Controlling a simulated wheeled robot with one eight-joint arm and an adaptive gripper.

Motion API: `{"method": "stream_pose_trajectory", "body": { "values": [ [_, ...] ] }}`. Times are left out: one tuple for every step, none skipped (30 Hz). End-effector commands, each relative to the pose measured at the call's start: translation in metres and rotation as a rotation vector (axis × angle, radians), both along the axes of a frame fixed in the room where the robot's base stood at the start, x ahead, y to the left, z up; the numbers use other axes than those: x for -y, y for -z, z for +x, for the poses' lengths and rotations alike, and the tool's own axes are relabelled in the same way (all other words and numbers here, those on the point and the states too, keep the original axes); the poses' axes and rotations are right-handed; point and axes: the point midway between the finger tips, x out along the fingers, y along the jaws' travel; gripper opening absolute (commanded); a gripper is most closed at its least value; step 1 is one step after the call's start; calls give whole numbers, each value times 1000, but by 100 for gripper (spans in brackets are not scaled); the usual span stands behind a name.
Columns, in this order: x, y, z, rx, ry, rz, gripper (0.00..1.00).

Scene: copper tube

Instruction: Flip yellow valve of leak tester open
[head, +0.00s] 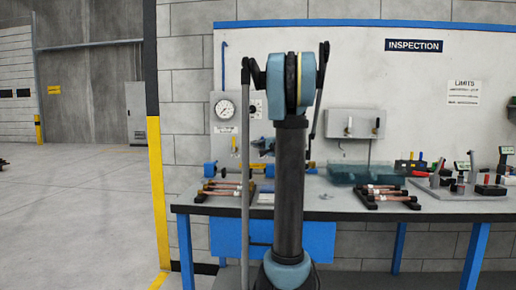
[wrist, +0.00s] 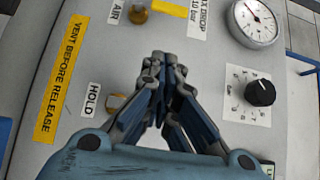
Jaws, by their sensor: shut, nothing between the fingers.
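The leak tester is a grey panel (head: 218,150) on the wall behind the bench, and it fills most of the wrist view (wrist: 208,50). A yellow valve lever (wrist: 169,7) shows at the top edge of the wrist view, beside a brass fitting and the AIR label; it is partly cut off. My gripper (wrist: 163,60) is shut and empty in front of the panel, below the lever in the picture and apart from it. A second brass valve (wrist: 115,103) sits by the HOLD label, left of my fingers. In the head view my arm hides most of the gripper.
A gauge (wrist: 253,22) and a black knob (wrist: 260,92) stand out from the panel to the right of my fingers. The bench (head: 330,204) holds copper tube assemblies (head: 384,194), a teal tray (head: 365,173) and gauges at the right. Open floor (head: 80,210) lies left.

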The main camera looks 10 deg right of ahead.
Motion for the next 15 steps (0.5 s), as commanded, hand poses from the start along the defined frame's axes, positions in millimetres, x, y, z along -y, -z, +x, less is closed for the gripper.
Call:
{"method": "stream_pose_trajectory", "body": {
  "values": [
    [-6,0,9,0,-3,0,0],
    [-8,0,14,0,-3,0,0],
    [-11,0,20,0,-3,0,0],
    [-13,0,25,0,-2,0,0],
    [-16,0,30,0,-3,0,0],
    [-19,0,36,0,-3,0,0],
    [-21,0,41,0,-2,0,0],
    [-24,0,45,0,-2,0,0],
    [-27,0,51,0,-3,0,0],
    [-31,0,53,0,-4,0,0],
    [-36,0,54,0,-3,0,0],
    [-41,0,55,0,-3,0,0],
    [-45,0,56,0,-3,0,0],
    [-48,0,57,0,-3,0,0],
    [-51,0,58,0,-2,0,0]
  ]
}}
